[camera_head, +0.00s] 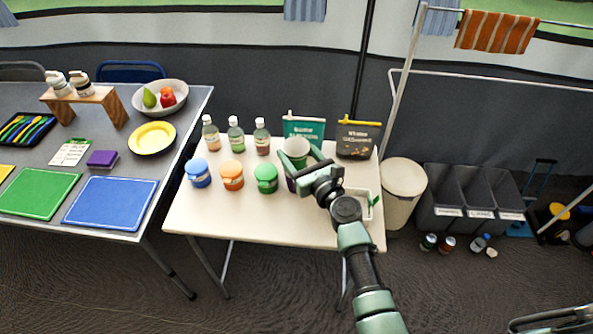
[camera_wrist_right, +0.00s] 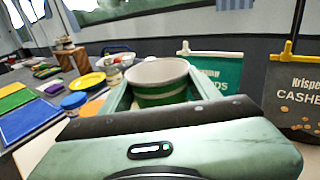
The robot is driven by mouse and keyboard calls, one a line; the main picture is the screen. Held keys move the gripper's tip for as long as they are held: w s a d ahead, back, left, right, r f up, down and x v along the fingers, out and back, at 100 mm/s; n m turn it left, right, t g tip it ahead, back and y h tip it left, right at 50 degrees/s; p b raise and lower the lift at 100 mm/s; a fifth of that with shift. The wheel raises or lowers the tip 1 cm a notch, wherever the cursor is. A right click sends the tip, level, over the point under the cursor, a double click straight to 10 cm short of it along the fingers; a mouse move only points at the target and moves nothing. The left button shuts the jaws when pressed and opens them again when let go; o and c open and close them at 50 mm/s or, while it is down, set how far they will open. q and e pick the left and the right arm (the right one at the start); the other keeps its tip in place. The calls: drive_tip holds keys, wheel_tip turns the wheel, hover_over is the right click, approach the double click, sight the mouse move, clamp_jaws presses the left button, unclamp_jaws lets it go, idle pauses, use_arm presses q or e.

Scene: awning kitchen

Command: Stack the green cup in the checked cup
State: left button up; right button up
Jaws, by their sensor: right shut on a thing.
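The green cup (camera_head: 295,147), with a pale inside, is held upright in my right gripper (camera_head: 298,157) above the far part of the small cream table. In the right wrist view the green cup (camera_wrist_right: 161,92) shows a green body with a white rim, between the two fingers. My right gripper is shut on it. A small dark purple patch (camera_head: 291,184) shows below the gripper, mostly hidden by it; I cannot tell if it is the checked cup. No checked pattern is visible. My left gripper is out of view.
On the cream table (camera_head: 250,224), three bottles (camera_head: 236,135) and three lidded jars (camera_head: 232,175) stand left of the gripper. Two packets (camera_head: 357,138) stand behind it. A white tray (camera_head: 376,210) is at the right, partly under my arm. The front left is clear.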

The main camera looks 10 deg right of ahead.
sight(301, 168)
drive_tip(key=shift+f+b, duration=1.85)
drive_tip(key=shift+f, duration=0.15)
drive_tip(key=shift+f+b, duration=0.6)
drive_tip(key=o, duration=1)
drive_tip(key=shift+c, duration=0.2)
drive_tip(key=shift+r+p, duration=0.6)
drive_tip(key=v, duration=1.2)
